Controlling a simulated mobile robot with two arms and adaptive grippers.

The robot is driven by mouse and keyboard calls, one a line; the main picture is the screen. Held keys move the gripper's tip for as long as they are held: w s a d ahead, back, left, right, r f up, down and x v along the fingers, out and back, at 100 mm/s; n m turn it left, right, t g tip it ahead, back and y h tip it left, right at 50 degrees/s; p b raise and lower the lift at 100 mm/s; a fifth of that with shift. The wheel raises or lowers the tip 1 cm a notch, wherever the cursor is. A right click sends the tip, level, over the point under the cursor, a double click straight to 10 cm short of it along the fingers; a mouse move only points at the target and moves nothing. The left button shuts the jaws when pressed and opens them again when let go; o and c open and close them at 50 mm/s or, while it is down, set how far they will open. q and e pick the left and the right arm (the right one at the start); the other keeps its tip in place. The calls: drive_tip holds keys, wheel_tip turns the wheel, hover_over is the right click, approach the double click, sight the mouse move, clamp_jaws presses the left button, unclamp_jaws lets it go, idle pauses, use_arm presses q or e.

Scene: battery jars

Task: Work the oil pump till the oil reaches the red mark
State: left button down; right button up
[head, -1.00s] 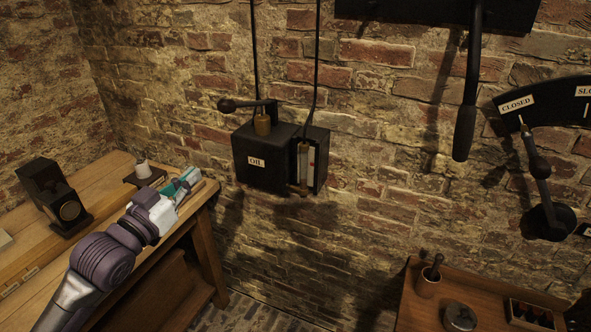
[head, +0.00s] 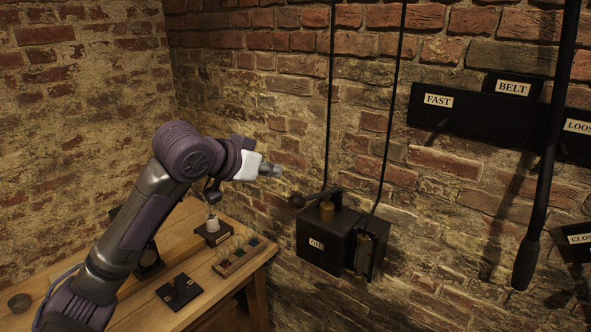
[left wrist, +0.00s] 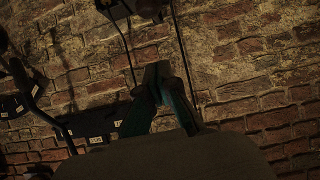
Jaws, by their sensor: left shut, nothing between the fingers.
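The black oil pump box (head: 322,243) with its OIL label hangs on the brick wall. Its lever ends in a dark round knob (head: 297,200), above a brass plunger (head: 327,212). The sight glass (head: 362,254) is on the box's right side, seen at a steep angle; the oil level and red mark cannot be made out. My left gripper (head: 274,170) is shut and empty, above and left of the knob, apart from it in the picture. Its shut fingers (left wrist: 160,72) also show in the dark left wrist view. My right gripper is out of view.
A wooden bench (head: 195,318) stands at lower left with a small rack (head: 240,262) and a black block (head: 179,290). Two thin rods rise above the box. A long black lever (head: 540,200) hangs at right, by the BELT sign (head: 513,87).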

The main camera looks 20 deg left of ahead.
use_arm(q)
drive_tip(key=shift+s+r, duration=0.15)
drive_tip(key=shift+r, duration=0.45)
drive_tip(key=p, duration=0.5)
hover_over(293, 199)
drive_tip(key=w, duration=0.1)
drive_tip(key=f, duration=0.5)
drive_tip(key=shift+d+f, duration=0.1)
drive_tip(key=shift+d, duration=0.2)
drive_tip(key=f, duration=0.1)
drive_tip(key=f+p, duration=0.1)
drive_tip(key=shift+s+a+f, duration=0.15)
drive_tip(key=shift+s+f, duration=0.15)
drive_tip(key=shift+s, duration=0.05)
drive_tip(key=shift+s+a+f, duration=0.2)
drive_tip(key=shift+s+f, duration=0.15)
drive_tip(key=shift+f, duration=0.25)
drive_tip(key=shift+w+d+f, duration=0.1)
